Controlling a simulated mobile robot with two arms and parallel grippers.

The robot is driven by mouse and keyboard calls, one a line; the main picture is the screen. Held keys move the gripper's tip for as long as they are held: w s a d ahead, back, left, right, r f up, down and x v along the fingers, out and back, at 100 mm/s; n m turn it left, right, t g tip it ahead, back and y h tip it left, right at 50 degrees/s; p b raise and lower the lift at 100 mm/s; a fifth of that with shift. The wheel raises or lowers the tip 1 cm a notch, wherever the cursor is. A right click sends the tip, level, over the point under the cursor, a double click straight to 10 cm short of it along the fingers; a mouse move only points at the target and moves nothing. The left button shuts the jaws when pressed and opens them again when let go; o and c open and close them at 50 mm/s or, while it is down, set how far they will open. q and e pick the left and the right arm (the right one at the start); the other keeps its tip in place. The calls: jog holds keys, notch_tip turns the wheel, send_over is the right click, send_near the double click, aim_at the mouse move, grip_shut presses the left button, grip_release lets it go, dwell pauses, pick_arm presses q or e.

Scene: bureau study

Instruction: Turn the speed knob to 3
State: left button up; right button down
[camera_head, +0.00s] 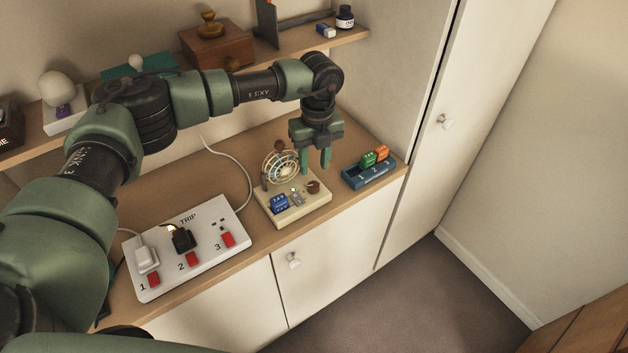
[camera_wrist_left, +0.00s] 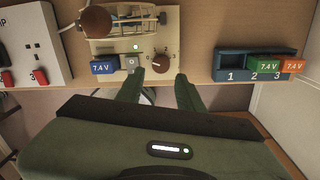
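The speed knob (camera_head: 313,187) is a small brown dial on the front right of the cream fan base (camera_head: 291,216). In the wrist view the knob (camera_wrist_left: 161,63) shows a pale pointer mark toward its left side; the scale figures are too small to read. My left gripper (camera_head: 315,160) hangs pointing down, above and beside the knob. In the wrist view its two green fingers (camera_wrist_left: 158,92) are spread apart, with the knob beyond their tips and nothing between them. My right gripper is in neither view.
The base also carries a caged fan (camera_head: 280,168), a blue battery (camera_head: 278,204) and a grey switch (camera_wrist_left: 132,64) near a lit green lamp. A blue battery tray (camera_head: 360,182) stands to the right, a white power strip (camera_head: 205,254) to the left. A shelf (camera_head: 345,39) runs behind.

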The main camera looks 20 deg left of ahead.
aim_at(314, 185)
pick_arm(q)
notch_tip(314, 185, down, 6)
jog(key=shift+f+p, duration=0.1)
jog(key=shift+p, duration=1)
jog(key=shift+f, duration=0.45)
grip_shut()
